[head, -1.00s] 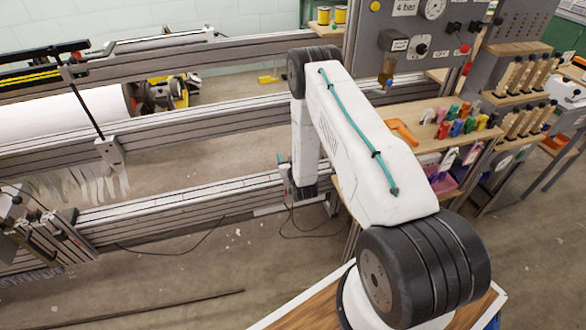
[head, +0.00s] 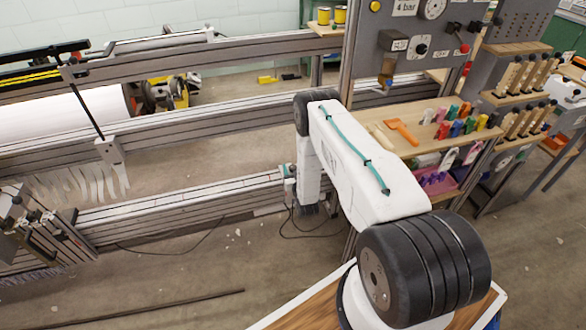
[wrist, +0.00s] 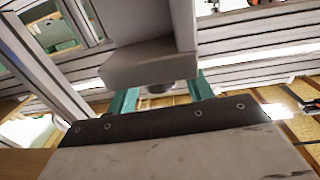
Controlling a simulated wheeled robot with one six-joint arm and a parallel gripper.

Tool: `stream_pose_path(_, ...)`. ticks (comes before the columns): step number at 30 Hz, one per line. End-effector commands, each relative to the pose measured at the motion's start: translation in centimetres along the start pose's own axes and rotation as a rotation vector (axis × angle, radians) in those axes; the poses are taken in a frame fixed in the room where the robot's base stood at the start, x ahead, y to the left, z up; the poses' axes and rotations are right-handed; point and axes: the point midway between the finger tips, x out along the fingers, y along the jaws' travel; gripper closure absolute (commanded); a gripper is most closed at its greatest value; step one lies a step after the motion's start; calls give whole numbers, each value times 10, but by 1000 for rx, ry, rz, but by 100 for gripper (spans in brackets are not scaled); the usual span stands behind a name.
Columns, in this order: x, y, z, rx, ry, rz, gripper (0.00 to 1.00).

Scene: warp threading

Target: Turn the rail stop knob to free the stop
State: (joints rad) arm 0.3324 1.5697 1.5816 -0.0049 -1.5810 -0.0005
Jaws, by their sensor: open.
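In the wrist view my gripper (wrist: 163,93) has two teal fingers apart, with a clear gap between them. A grey block (wrist: 150,64), perhaps the rail stop, is just beyond the fingertips. A small dark round part (wrist: 161,88), perhaps its knob, shows under the block between the fingers. I cannot tell whether the fingers touch it. In the head view my forearm reaches down to the right end of the lower rail (head: 180,205). A small white and teal part shows there beside my arm; the knob cannot be made out in this view.
A shelf (head: 375,117) with an orange tool (head: 402,131) and coloured clips is right of my arm. A grey control panel (head: 405,40) stands behind it. White threads (head: 85,183) hang at the left. Dark cables lie on the floor below the rail.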

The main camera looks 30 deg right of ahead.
Motion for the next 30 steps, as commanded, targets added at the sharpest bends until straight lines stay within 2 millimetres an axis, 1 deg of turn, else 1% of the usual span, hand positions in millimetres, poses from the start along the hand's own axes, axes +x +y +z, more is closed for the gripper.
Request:
stream_pose_path(8, 3, 0, 0, 0, 0, 0, 49)
stream_pose_path(9, 3, 0, 0, 0, 0, 0, 54)
stream_pose_path(11, 3, 0, 0, 0, 0, 0, 71)
stream_pose_path(12, 3, 0, 0, 0, 0, 0, 82)
stream_pose_path(13, 3, 0, 0, 0, 0, 0, 90)
stream_pose_path(14, 3, 0, 0, 0, 0, 0, 92)
stream_pose_path(23, 3, 1, 0, 0, 0, -32, 92)
stream_pose_path(30, 3, 2, 0, 1, -1, -162, 92)
